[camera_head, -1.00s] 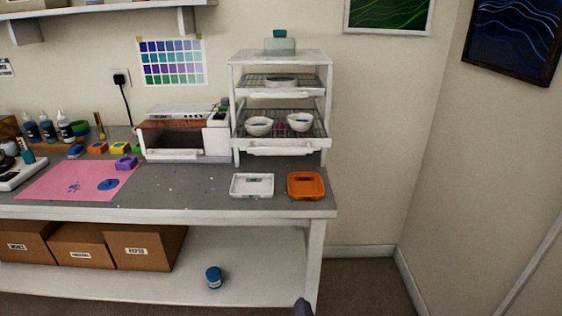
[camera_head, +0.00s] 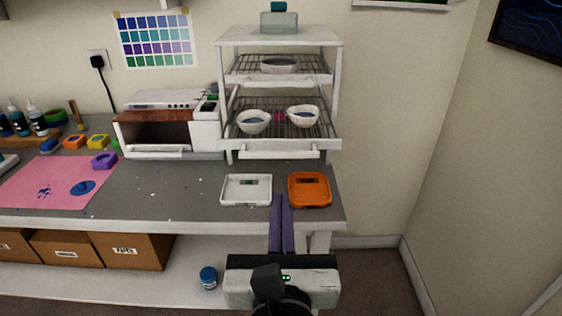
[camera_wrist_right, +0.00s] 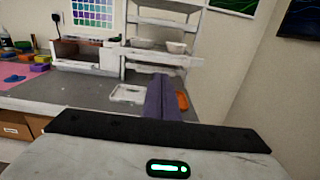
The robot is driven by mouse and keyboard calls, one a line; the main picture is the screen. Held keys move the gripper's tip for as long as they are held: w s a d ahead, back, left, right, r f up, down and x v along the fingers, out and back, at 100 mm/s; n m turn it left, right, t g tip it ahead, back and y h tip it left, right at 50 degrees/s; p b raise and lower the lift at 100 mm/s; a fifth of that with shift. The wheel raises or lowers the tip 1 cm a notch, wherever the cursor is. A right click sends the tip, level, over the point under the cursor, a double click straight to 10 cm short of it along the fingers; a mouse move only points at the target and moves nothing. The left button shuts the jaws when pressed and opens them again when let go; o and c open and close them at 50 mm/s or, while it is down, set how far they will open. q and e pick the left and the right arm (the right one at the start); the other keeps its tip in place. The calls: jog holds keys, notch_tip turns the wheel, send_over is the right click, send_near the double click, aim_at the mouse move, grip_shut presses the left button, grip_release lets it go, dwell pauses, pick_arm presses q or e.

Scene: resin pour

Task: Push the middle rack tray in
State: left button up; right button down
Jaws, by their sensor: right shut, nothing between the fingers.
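The white rack (camera_head: 222,90) stands at the back right of the bench. Its middle tray (camera_head: 281,144) is a wire tray with a white front, and it sticks out toward me past the upper tray (camera_head: 278,80). Two white bowls (camera_head: 254,121) (camera_head: 303,115) stand on the middle tray. My right gripper (camera_head: 282,197) is shut and empty, its purple fingers together, pointing at the rack from in front of and below the middle tray. The fingers (camera_wrist_right: 160,78) hide part of the rack's lower area in the right wrist view. My left gripper is not in view.
A white tray (camera_head: 246,200) and an orange tray (camera_head: 309,202) lie on the bench in front of the rack. A white oven-like box (camera_head: 207,135) stands left of the rack. A bowl (camera_head: 280,64) is on the upper tray, and a teal-capped container (camera_head: 279,20) is on top.

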send_near(281, 157)
jog(key=w, duration=0.5)
jog(key=shift+w+p, duration=0.3)
jog(key=shift+w, duration=0.4)
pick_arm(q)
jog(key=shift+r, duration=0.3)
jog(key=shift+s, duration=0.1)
